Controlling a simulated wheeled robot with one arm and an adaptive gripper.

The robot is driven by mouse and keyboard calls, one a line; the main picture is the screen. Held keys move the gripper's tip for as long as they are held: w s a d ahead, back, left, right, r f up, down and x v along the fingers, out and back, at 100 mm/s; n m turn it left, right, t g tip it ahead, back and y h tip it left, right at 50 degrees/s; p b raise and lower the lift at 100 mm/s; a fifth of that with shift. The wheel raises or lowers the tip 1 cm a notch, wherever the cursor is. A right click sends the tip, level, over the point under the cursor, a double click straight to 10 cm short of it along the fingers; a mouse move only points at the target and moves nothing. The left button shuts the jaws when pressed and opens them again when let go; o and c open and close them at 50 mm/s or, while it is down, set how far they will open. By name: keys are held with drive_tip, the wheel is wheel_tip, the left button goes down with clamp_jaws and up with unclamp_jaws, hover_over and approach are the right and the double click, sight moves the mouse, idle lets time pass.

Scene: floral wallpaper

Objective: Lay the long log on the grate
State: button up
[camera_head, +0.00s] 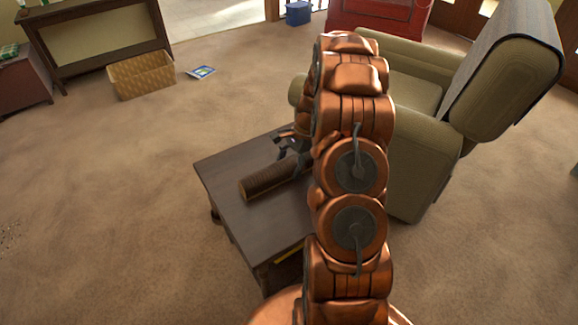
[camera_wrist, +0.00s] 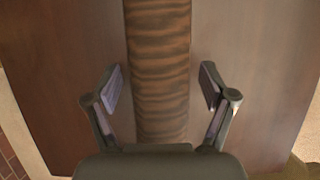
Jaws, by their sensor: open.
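The long log (camera_head: 268,180) is a brown, bark-textured cylinder lying on a dark wooden table (camera_head: 235,205). In the wrist view the log (camera_wrist: 160,70) runs up the middle of the picture over the table top (camera_wrist: 245,60). My gripper (camera_wrist: 160,90) is open, with one finger on each side of the log and a gap on both sides. In the head view my gripper (camera_head: 287,150) is at the log's far part, partly hidden by my arm. I cannot make out a grate in either view.
A green armchair (camera_head: 410,145) stands close to the table's right. A wicker basket (camera_head: 141,75) and a small booklet (camera_head: 201,72) lie on the carpet at the back left, near a dark console table (camera_head: 95,35). The carpet (camera_head: 100,200) left of the table is clear.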

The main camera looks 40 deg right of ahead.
drive_tip(key=p+v, duration=0.1)
drive_tip(key=v, duration=1)
drive_tip(key=shift+d+r, duration=0.1)
drive_tip(key=shift+r, duration=0.35)
drive_tip(key=shift+a+r, duration=0.2)
drive_tip(key=shift+a, duration=0.05)
drive_tip(key=s+a+r+n+g+h, duration=0.1)
drive_tip(key=s+a+r+n, duration=0.2)
drive_tip(key=a, duration=0.4)
drive_tip(key=s+a+r+n+g, duration=0.1)
drive_tip(key=s+a+r+n, duration=0.25)
drive_tip(key=a, duration=0.35)
drive_tip(key=s+a+r+n+h, duration=0.1)
drive_tip(key=s+a+r+n, duration=0.1)
drive_tip(key=s+a+n, duration=0.3)
drive_tip(key=s+a+n+h, duration=0.1)
drive_tip(key=s+a+n, duration=0.1)
drive_tip(key=s, duration=0.4)
drive_tip(key=s+a+n, duration=0.3)
drive_tip(key=s+a, duration=0.1)
drive_tip(key=s, duration=0.2)
drive_tip(key=s+a+n+g+h, duration=0.1)
drive_tip(key=s+a+n, duration=0.1)
drive_tip(key=s, duration=0.4)
drive_tip(key=shift+s+a+r+h, duration=0.25)
drive_tip(key=shift+a+r+h, duration=0.1)
drive_tip(key=shift+a, duration=0.15)
